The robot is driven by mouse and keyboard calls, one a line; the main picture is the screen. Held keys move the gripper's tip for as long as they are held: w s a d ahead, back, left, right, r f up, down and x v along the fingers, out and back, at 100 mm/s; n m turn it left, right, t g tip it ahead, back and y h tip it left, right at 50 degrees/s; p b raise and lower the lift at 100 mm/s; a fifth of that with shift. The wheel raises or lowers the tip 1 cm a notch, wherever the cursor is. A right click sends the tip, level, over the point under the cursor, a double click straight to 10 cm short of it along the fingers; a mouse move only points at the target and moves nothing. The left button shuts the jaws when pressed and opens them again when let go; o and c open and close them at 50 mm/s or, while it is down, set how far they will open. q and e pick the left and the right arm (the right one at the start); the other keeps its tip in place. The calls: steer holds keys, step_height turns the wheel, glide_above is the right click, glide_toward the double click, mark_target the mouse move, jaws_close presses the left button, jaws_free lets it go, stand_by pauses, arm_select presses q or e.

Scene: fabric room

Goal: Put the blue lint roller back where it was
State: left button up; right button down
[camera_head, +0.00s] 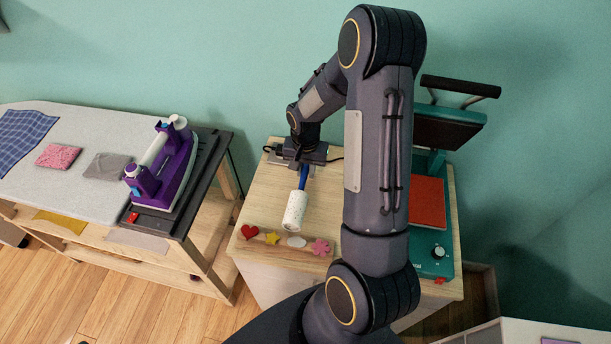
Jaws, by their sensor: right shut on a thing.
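The blue lint roller (295,211) has a blue handle and a white speckled roll. My right gripper (303,167) points down over the wooden table and is shut on the blue handle. The roll hangs toward the front of the table, behind the wooden strip. I cannot tell whether the roll touches the tabletop. My left gripper is not in view.
The wooden table (262,200) has a strip with a heart (250,232), star, oval and flower along its front. A teal heat press (432,262) stands at right, partly behind my arm. An ironing board (88,140) with a purple iron (165,172) stands at left.

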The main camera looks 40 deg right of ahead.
mark_target(305, 176)
step_height(305, 176, down, 2)
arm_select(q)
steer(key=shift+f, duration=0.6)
arm_select(e)
steer(key=shift+r, duration=0.1)
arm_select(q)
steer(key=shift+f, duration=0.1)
arm_select(e)
steer(key=shift+f+b, duration=0.6)
steer(key=shift+b, duration=0.2)
steer(key=c, duration=1.3)
jaws_free()
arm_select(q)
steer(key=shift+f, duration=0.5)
arm_select(e)
steer(key=shift+o, duration=0.2)
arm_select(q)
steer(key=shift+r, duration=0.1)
arm_select(e)
steer(key=shift+r, duration=0.15)
